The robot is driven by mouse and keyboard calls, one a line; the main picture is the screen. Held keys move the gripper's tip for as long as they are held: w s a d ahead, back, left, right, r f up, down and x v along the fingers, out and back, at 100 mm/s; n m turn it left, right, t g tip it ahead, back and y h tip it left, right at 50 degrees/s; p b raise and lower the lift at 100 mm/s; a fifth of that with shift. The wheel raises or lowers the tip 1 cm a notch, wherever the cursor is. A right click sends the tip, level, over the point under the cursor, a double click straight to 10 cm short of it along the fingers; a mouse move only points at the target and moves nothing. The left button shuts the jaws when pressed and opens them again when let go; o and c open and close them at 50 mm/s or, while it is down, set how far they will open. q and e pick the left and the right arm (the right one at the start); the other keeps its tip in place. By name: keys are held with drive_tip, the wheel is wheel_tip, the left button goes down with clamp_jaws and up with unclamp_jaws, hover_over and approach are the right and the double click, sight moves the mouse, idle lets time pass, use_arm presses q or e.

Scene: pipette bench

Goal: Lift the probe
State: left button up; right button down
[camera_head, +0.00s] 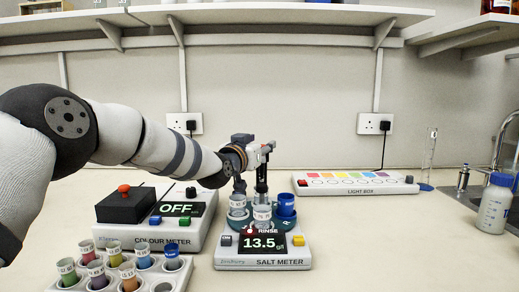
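The salt meter (262,262) stands in the middle of the bench, its display reading 13.5 with RINSE above it. A dark upright probe (261,186) stands above the cups at the back of this meter. Its lower end is at or behind the front white cup (262,213); I cannot tell whether it is in the cup. My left gripper (262,160) is at the top of the probe, reaching in from the left. The fingers are small and overlap the probe, so I cannot tell whether they are closed on it. My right gripper is not in view.
The colour meter (160,247), display OFF, stands left of the salt meter under my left arm. A rack of coloured sample vials (69,283) is at the front left. A light box (355,188) lies behind right; a bottle (495,205) stands far right. The right-front bench is clear.

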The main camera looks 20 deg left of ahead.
use_arm(q)
drive_tip(key=shift+f, duration=0.2)
drive_tip(key=shift+s, duration=0.25)
drive_tip(key=s+a, duration=0.1)
drive_tip(key=s, duration=1)
drive_tip(key=shift+s+a, duration=0.2)
drive_tip(key=shift+s, duration=0.05)
